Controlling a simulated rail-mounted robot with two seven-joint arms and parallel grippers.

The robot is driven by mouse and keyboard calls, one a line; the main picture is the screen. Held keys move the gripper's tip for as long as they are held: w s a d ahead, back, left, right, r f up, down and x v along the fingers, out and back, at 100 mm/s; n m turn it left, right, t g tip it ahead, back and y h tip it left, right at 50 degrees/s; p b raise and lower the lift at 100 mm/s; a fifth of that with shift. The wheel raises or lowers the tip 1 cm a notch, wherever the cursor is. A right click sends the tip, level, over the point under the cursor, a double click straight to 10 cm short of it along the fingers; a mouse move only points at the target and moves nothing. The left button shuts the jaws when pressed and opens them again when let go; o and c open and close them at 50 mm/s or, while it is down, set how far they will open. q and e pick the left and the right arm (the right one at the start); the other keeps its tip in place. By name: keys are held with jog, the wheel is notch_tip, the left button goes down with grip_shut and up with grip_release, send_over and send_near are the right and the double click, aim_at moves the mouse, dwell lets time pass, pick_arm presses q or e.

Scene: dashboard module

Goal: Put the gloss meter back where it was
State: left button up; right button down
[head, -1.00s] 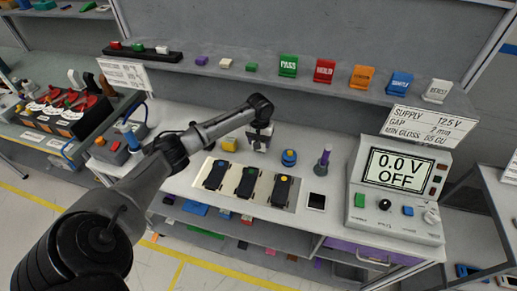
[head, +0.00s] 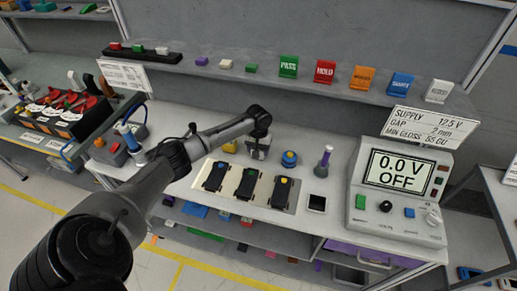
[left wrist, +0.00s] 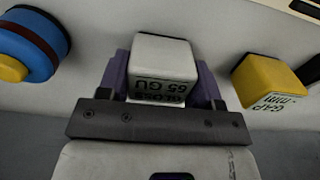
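In the head view my left gripper (head: 257,148) is low over the back of the white bench, behind the panel of three dark pieces. The meter is mostly hidden there, and I cannot tell whether it touches the bench. My right gripper is not in view.
A yellow gap gauge (head: 230,147) stands left of the gripper and a blue round piece (head: 289,158) to its right. A shelf with coloured signs (head: 325,72) runs behind.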

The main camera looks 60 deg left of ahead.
pick_arm(q)
jog(key=o, duration=0.5)
notch_tip(320, 180, up, 6)
jog(key=shift+r+p, duration=0.2)
jog(key=shift+p, duration=0.25)
jog(key=shift+r, duration=0.7)
